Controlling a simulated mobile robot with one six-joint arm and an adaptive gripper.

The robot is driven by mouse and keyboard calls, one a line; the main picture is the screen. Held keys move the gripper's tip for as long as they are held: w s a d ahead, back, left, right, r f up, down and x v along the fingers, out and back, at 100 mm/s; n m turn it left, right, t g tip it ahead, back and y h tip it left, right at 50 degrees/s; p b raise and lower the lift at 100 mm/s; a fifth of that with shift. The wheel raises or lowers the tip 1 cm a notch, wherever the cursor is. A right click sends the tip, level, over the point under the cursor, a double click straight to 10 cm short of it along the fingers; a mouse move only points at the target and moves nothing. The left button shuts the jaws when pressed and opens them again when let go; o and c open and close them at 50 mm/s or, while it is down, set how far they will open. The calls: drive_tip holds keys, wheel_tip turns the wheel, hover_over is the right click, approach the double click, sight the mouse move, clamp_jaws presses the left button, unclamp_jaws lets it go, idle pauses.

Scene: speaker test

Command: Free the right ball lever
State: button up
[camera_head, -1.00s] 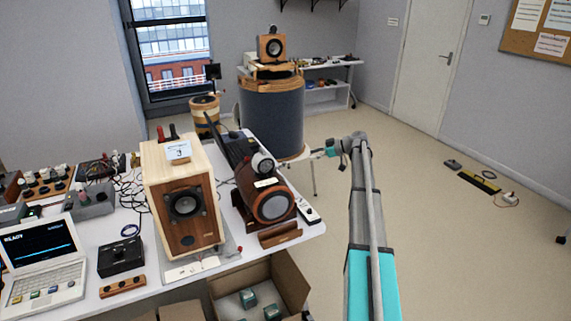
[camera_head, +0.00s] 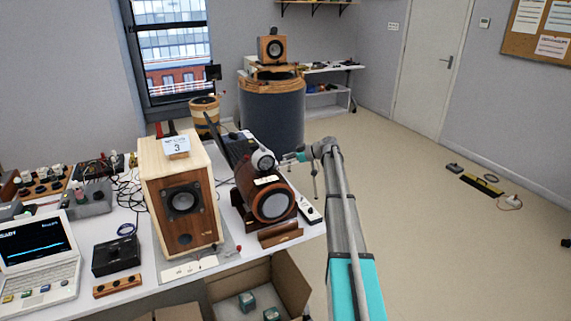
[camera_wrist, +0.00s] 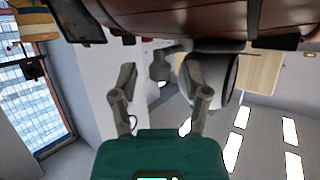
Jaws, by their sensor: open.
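A brown cylindrical speaker (camera_head: 262,190) with a round front lies on a wooden stand at the table's right edge. A silver-white ball unit (camera_head: 263,161) sits on top of it and also shows in the wrist view (camera_wrist: 222,78). A grey knob on a short stem (camera_wrist: 159,67), seemingly the right ball lever, sticks out beside the ball unit. My gripper (camera_head: 288,158) is at the ball unit's right side. In the wrist view, my gripper's open fingertips (camera_wrist: 160,74) stand either side of the knob, with gaps visible. Whether they touch it is unclear.
A pale wooden speaker (camera_head: 182,195) with a card marked 3 stands left of the brown one. A dark boxy object (camera_head: 235,148) is behind the brown one. An open cardboard box (camera_head: 285,275) is below the table front. The floor at right is clear near my arm.

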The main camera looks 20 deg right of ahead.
drive_tip(key=shift+w+a+f, duration=0.1)
drive_tip(key=shift+w+a, duration=0.1)
drive_tip(key=shift+a, duration=0.05)
clamp_jaws()
drive_tip(key=shift+s+m+t, duration=0.2)
drive_tip(key=shift+m+t, duration=0.1)
drive_tip(key=shift+t, duration=0.1)
drive_tip(key=m+t+h, duration=0.1)
drive_tip(key=s+m+t+h, duration=0.1)
drive_tip(key=m+h, duration=0.1)
drive_tip(key=s+a+m+t+h, duration=0.1)
drive_tip(key=m+t+h, duration=0.1)
drive_tip(key=shift+s, duration=0.2)
drive_tip(key=shift+s+a+m+t+h, duration=0.2)
drive_tip(key=shift+m+t+h, duration=0.05)
drive_tip(key=shift+m+h, duration=0.75)
drive_tip(key=shift+s+a+m+t+h, duration=0.15)
drive_tip(key=shift+m+t+h, duration=0.05)
drive_tip(key=shift+m+h, duration=0.75)
drive_tip(key=shift+s+a+m+t+h, duration=0.25)
drive_tip(key=shift+m+h, duration=0.6)
drive_tip(key=shift+h, duration=0.3)
drive_tip(key=shift+s+a+m+h, duration=0.1)
drive_tip(key=shift+a+m+h, duration=0.1)
drive_tip(key=shift+m+h, duration=0.65)
drive_tip(key=shift+s+a+m+h, duration=0.1)
drive_tip(key=shift+a+m+h, duration=0.1)
drive_tip(key=shift+m+h, duration=0.6)
